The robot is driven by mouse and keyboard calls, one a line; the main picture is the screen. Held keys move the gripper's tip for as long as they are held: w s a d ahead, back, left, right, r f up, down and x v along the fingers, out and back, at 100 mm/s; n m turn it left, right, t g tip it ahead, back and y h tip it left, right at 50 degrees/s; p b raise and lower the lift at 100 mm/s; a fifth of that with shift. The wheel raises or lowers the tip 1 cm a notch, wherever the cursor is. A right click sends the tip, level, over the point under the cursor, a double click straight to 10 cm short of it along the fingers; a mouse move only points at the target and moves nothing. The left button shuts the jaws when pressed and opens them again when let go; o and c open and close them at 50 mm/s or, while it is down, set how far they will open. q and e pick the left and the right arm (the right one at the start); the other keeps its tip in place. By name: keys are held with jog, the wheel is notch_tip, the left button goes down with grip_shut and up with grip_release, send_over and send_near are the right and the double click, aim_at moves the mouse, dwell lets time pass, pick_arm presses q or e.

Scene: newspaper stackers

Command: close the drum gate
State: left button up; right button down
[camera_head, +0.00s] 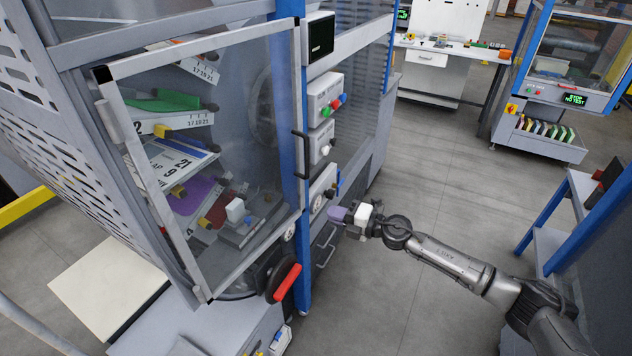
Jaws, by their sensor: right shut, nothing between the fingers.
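The gate (150,64) is a clear panel in a light grey metal frame, on the machine at the left. A black bar handle (300,155) stands at its right side, by the blue post. Through the panel I see coloured trays and printed sheets. My right gripper (337,214), with purple fingertips, is shut and empty. It is to the right of and below the handle, close to the control boxes on the machine front; I cannot tell if it touches them. My left gripper is not in view.
A control box with coloured buttons (325,98) and a dark screen (320,38) are right of the gate. A red lever (287,282) sticks out below it. Another machine (545,138) and a white workbench (426,60) stand behind. The floor between is clear.

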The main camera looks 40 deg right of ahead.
jog(key=w+d+m+t+h, duration=0.1)
jog(key=d+m+t+h, duration=0.1)
jog(key=m, duration=0.1)
jog(key=b, duration=0.1)
send_near(291, 183)
jog(key=x, duration=0.6)
jog(key=shift+x, duration=0.8)
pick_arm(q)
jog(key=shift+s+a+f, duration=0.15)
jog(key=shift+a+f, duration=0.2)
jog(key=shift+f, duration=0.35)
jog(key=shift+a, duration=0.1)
pick_arm(e)
jog(key=shift+d+f, duration=0.1)
